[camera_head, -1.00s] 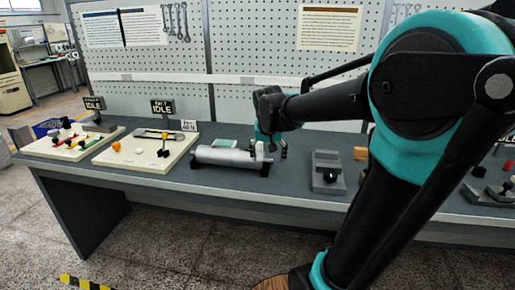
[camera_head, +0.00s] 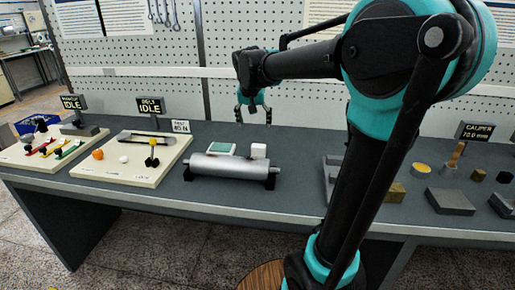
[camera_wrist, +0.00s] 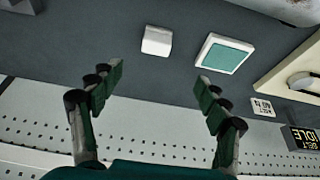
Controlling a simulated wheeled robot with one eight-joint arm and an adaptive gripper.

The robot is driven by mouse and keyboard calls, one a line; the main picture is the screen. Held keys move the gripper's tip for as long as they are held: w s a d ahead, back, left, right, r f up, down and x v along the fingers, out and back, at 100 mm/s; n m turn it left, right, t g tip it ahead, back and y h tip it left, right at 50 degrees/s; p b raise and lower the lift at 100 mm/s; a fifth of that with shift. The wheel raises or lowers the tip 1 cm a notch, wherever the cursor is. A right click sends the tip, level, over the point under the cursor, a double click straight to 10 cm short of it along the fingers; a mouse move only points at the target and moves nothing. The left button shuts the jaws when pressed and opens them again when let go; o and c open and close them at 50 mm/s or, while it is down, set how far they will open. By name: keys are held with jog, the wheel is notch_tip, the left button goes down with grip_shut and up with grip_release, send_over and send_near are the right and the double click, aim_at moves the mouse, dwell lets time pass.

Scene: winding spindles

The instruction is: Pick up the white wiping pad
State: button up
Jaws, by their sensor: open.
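A small white block (camera_head: 258,150), which looks like the wiping pad, rests on the grey table behind the right part of a metal cylinder (camera_head: 228,167). In the wrist view the white block (camera_wrist: 157,40) lies beyond the fingertips, roughly between them. My gripper (camera_head: 252,117) is open and empty, behind and above the block in the head view. The wrist view shows my gripper's fingers (camera_wrist: 160,80) spread wide, apart from the block. A flat green square with a white rim (camera_head: 221,149) lies left of the block; it also shows in the wrist view (camera_wrist: 224,54).
The cylinder sits on dark supports at the front. A cream board (camera_head: 125,175) with small parts and a sign (camera_head: 151,106) reading IDLE stand to the left. A pegboard wall (camera_head: 280,85) rises behind. Several small parts and a caliper sign (camera_head: 478,131) are on the right.

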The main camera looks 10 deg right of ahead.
aim_at(259, 146)
jog(key=x, duration=1.1)
jog(key=shift+w+f, duration=0.15)
jog(key=shift+d+x, duration=0.2)
jog(key=shift+x, duration=1.2)
jog(key=shift+d+x, duration=0.2)
jog(key=shift+x, duration=1.2)
jog(key=c, duration=1.2)
